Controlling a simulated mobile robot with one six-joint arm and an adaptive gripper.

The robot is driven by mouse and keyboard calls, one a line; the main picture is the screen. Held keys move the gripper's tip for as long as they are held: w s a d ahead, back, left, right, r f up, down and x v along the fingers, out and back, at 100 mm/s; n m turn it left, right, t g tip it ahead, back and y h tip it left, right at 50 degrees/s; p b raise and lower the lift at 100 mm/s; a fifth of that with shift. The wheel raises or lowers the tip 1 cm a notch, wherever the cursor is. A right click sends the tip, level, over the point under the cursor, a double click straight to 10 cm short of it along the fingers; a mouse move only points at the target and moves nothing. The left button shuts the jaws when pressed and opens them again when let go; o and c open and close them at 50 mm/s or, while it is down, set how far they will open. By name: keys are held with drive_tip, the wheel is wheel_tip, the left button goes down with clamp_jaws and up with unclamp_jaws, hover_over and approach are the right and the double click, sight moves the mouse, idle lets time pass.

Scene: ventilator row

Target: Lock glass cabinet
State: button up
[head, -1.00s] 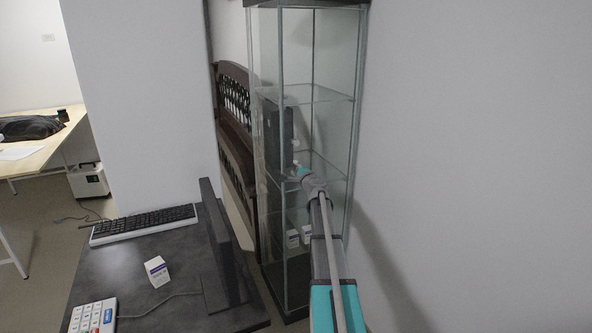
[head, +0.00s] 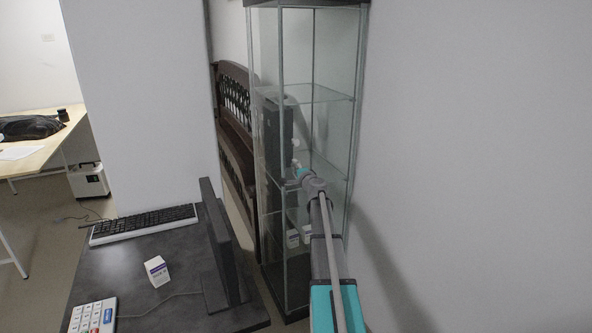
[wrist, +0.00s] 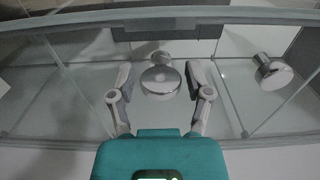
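The tall glass cabinet (head: 347,120) stands in the middle of the head view, with glass shelves, a dark top and a dark base. In the wrist view, its glass and a pale frame edge (wrist: 200,16) cross the picture. A round silver knob (wrist: 160,82) sits at the middle, and a second silver knob (wrist: 274,74) is to the right. My gripper (wrist: 159,73) is open, one finger on each side of the middle knob, with gaps visible on both sides.
A dark desk (head: 100,268) at the lower left carries a keyboard (head: 145,222), a small white box (head: 157,271), a keypad (head: 94,316) and a monitor (head: 222,245). A wooden bench (head: 237,150) is behind the cabinet. A bare wall (head: 480,150) stands close on the right.

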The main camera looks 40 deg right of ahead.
drive_tip(key=shift+o, duration=0.3)
drive_tip(key=shift+s, duration=0.15)
drive_tip(key=v, duration=1.1)
drive_tip(key=shift+s, duration=0.4)
idle(0.4)
